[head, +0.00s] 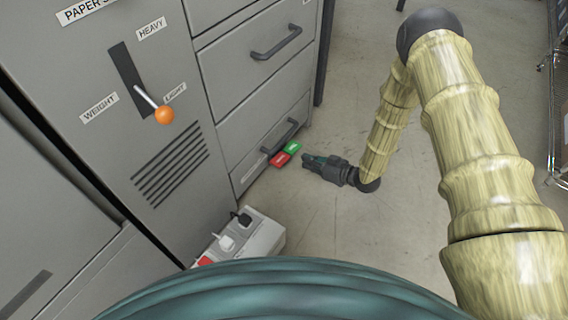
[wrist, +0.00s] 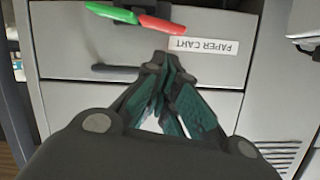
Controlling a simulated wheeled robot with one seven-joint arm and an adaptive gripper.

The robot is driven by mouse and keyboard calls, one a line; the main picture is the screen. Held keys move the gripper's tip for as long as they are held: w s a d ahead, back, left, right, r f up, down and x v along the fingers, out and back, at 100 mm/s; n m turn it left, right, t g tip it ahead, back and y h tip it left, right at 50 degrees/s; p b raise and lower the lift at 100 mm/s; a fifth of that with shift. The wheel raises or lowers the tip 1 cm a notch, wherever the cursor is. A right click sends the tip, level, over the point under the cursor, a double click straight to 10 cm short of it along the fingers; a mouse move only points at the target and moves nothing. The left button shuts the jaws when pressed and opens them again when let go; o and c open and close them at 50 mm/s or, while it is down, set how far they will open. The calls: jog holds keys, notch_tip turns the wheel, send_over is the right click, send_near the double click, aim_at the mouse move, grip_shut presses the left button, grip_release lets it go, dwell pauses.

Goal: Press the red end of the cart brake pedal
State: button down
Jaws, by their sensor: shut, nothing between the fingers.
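The cart brake pedal has a red end (head: 280,159) and a green end (head: 292,147). It sits low at the front of the grey drawer cart, near the floor. In the wrist view, the red end (wrist: 163,27) and the green end (wrist: 112,12) show near the top, slanting across the picture. My gripper (head: 306,160) is shut and empty, just right of the pedal in the head view, with a small gap to the red end. In the wrist view, its closed fingertips (wrist: 158,64) point toward the pedal, apart from it in the picture.
The grey drawer cart (head: 262,100) has dark bar handles, one (head: 280,135) just above the pedal. A PAPER CART label (wrist: 210,46) appears upside down. A power strip (head: 250,240) with plugs lies by the cabinet. The floor (head: 345,90) right of the cart is clear.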

aim_at(284, 160)
jog(key=shift+w+a+f+n+y+b, duration=0.4)
jog(key=shift+w+f+n+b, duration=0.1)
jog(key=shift+w+f+b, duration=0.25)
jog(key=shift+r, duration=0.1)
jog(key=shift+b+x, duration=2.4)
jog(key=shift+x, duration=2.5)
jog(key=shift+s+p, duration=0.2)
jog(key=shift+p, duration=0.1)
